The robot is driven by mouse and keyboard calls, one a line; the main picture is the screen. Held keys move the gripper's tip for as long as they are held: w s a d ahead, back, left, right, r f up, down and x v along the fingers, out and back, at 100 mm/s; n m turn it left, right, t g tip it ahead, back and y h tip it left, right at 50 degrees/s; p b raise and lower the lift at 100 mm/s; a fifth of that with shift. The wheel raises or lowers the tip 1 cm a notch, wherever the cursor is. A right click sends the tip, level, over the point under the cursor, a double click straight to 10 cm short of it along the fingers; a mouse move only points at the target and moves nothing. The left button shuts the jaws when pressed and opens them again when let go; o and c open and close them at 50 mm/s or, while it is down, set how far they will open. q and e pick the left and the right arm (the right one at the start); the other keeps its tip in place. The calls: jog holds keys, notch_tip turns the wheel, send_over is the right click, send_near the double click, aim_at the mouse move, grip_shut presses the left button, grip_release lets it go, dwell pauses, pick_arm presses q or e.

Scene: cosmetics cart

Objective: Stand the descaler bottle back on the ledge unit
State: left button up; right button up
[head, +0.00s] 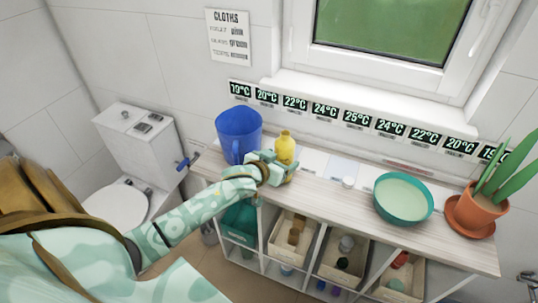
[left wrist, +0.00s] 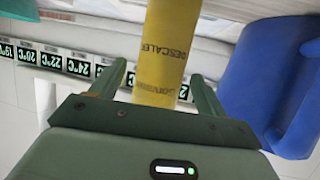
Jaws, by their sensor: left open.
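The yellow descaler bottle (head: 285,147) is upright at the back of the ledge unit (head: 330,205), right of the blue jug. Its lower part is hidden behind my left gripper (head: 281,170). In the left wrist view the bottle (left wrist: 161,55), with its printed label, is between the two fingers of the left gripper (left wrist: 160,88). The fingers are apart, with a gap visible on each side of the bottle. My right gripper is not in view.
A blue jug (head: 239,135) stands close left of the bottle; it also shows in the left wrist view (left wrist: 275,85). Bins (head: 335,262) fill shelves below.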

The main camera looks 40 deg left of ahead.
pick_arm(q)
jog(key=p+v, duration=0.2)
jog(key=v, duration=0.7)
jog(key=shift+s, duration=0.3)
jog(key=s+f+g, duration=0.2)
jog(key=s+f, duration=0.3)
jog(key=f, duration=0.5)
jog(key=s+d+f+m+g, duration=0.15)
jog(key=s+f, duration=0.35)
jog(key=f, duration=0.5)
jog(key=s+f+g, duration=0.3)
jog(key=s+f, duration=0.3)
jog(key=f, duration=0.3)
jog(key=s+d+f+m+g, duration=0.1)
jog(key=s+f, duration=0.3)
jog(key=s, duration=0.4)
jog(key=s+d+f+g, duration=0.3)
jog(key=s+f, duration=0.1)
jog(key=s, duration=0.4)
jog(key=s+d+f+m+g, duration=0.1)
jog(key=s+f, duration=0.3)
jog(key=s, duration=0.4)
jog(key=shift+s+d+f+m+g, duration=0.2)
jog(key=shift+s+d+m+g, duration=0.2)
jog(key=shift+d, duration=0.45)
